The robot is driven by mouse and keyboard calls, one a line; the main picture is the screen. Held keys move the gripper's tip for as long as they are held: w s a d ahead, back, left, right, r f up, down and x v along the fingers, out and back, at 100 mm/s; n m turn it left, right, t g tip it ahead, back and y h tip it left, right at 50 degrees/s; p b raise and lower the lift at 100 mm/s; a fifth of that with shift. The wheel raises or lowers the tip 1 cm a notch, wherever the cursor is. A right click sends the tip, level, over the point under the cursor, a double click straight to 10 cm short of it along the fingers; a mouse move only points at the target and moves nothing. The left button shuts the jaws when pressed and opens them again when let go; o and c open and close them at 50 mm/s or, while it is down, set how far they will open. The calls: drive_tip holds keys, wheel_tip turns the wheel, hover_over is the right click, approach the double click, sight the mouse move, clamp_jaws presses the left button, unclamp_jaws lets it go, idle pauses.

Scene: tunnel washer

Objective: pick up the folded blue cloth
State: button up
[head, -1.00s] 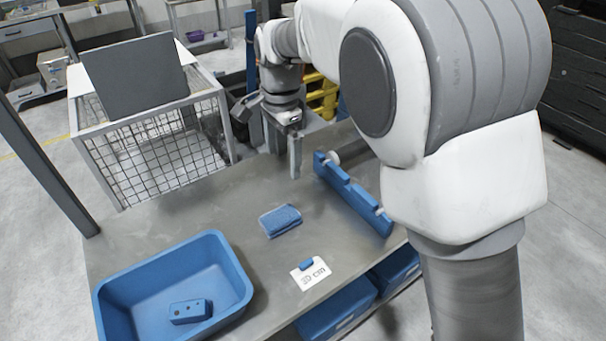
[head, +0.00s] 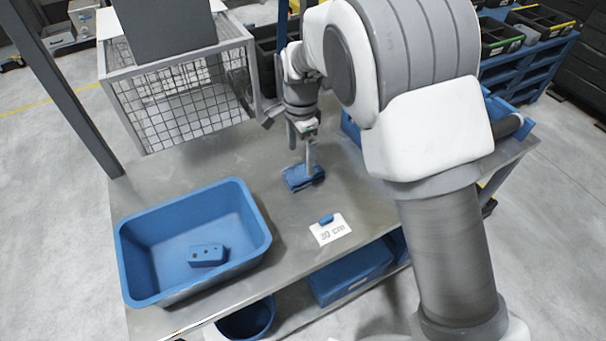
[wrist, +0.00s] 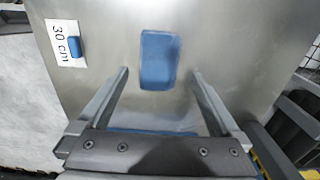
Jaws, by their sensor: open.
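The folded blue cloth (head: 301,178) lies flat on the grey metal table (head: 205,160), right of the blue tub. In the wrist view the cloth (wrist: 159,60) is a blurred blue rectangle lying between the lines of my two fingers, a little beyond their tips. My gripper (head: 311,168) points down above the cloth, and in the head view a finger overlaps the cloth's far right part. In the wrist view my gripper (wrist: 160,74) is open, with nothing between its fingers. I cannot tell whether the fingertips touch the cloth.
A blue tub (head: 135,272) with a small blue block (head: 207,255) inside stands at the left. A white "30 cm" card (head: 330,232) with a blue piece on it lies near the front edge. Bare table surrounds the cloth.

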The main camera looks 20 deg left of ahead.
sight(303, 170)
drive_tip(key=f, duration=0.3)
drive_tip(key=f+b, duration=0.1)
drive_tip(key=f, duration=0.1)
drive_tip(key=shift+w+d, duration=0.15)
drive_tip(key=shift+d, duration=0.1)
drive_tip(key=c, duration=1.2)
wheel_tip(303, 170, up, 5)
drive_tip(key=shift+f+p, duration=0.15)
drive_tip(key=shift+p, duration=0.4)
drive_tip(key=s+d+r, duration=0.2)
drive_tip(key=s, duration=0.1)
drive_tip(key=s+d+r, duration=0.2)
drive_tip(key=d, duration=0.1)
drive_tip(key=s+d+r+p, duration=0.1)
drive_tip(key=s+d+r, duration=0.1)
drive_tip(key=s, duration=0.1)
drive_tip(key=shift+s+d+r, duration=0.15)
drive_tip(key=shift+s+d, duration=0.2)
drive_tip(key=shift+d, duration=0.05)
